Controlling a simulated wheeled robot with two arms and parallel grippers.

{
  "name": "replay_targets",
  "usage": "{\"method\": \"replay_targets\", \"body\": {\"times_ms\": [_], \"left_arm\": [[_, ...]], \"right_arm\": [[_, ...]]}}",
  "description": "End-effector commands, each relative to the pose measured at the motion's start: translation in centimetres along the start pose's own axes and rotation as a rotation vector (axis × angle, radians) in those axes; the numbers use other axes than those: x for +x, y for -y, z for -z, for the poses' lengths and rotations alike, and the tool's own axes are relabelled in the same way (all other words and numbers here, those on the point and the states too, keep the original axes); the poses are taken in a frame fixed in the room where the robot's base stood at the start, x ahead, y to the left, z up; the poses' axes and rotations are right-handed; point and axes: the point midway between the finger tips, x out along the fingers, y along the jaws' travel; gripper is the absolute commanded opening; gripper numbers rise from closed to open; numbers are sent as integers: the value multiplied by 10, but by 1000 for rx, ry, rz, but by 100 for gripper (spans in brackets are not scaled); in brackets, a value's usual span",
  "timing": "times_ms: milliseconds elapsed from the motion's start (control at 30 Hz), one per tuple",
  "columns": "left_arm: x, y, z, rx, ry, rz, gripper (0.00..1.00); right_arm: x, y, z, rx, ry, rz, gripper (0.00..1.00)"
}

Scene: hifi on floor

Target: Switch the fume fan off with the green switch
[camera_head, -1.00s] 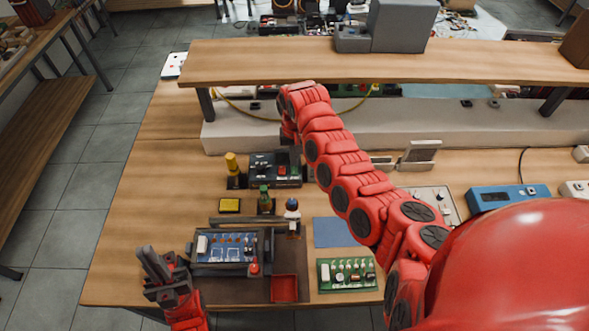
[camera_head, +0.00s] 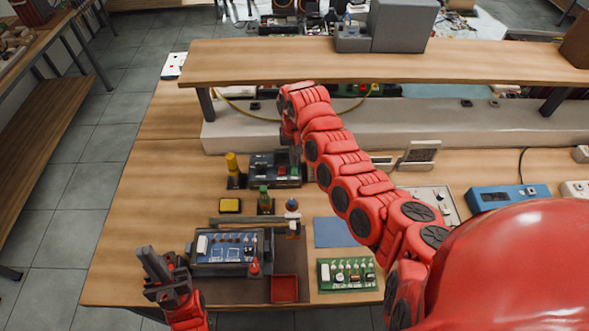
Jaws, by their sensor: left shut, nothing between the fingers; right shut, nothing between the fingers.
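A tilted pale frame with a dark grille (camera_head: 420,153), which may be the fume fan, stands at the back of the bench, right of my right arm. I cannot pick out a green switch for certain. Small green and red parts (camera_head: 376,90) show under the raised shelf, too small to tell apart. My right gripper (camera_head: 293,147) is at the end of the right arm, above the back of a black box (camera_head: 262,168); it is shut and empty, its fingertips mostly hidden. My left gripper (camera_head: 150,262) is shut and empty at the front left, beside the circuit-board holder.
The wooden shelf (camera_head: 470,62) overhangs the back. The circuit-board holder (camera_head: 228,252), a red tray (camera_head: 284,288), a green board (camera_head: 346,274) and small bottles (camera_head: 292,214) crowd the front. A blue box (camera_head: 508,197) stands at the right. The bench's left side is clear.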

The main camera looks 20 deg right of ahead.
Motion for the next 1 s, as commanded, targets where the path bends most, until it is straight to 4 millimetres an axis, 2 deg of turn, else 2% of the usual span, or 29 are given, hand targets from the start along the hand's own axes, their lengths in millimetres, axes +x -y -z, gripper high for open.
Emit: {"method": "replay_targets", "body": {"times_ms": [1000], "left_arm": [[-6, 0, -1, 0, 0, 0, 0]], "right_arm": [[10, 0, 0, 0, 0, 0, 0]]}}
